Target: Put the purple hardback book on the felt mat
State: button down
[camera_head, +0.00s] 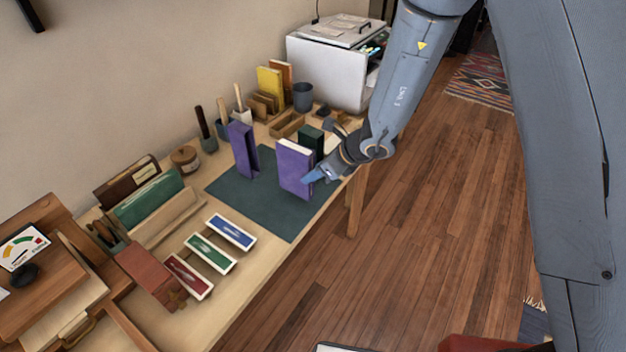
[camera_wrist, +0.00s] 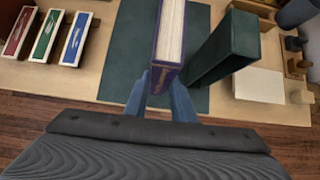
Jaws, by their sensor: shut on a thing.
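The purple hardback book (camera_head: 293,172) stands upright, with pale page edges on top. My gripper (camera_head: 312,177) is shut on its near end. In the wrist view the book (camera_wrist: 170,35) sits between the two blue fingers of my gripper (camera_wrist: 162,85). The dark green felt mat (camera_head: 250,198) lies flat on the desk and also shows in the wrist view (camera_wrist: 131,50). The book's lower edge appears over the mat near its front edge; I cannot tell whether it touches.
Another upright purple piece (camera_head: 242,150), perhaps a bookend, stands at the mat's back. Red, green and blue labelled trays (camera_head: 231,232) lie left of the mat. The mat's left part is clear.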

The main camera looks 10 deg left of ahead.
jog(key=shift+f+p, duration=0.35)
jog(key=shift+f, duration=1.15)
jog(key=shift+f, duration=0.15)
jog(key=c, duration=1.5)
grip_release()
jog(key=b+v, duration=0.3)
jog(key=v, duration=0.9)
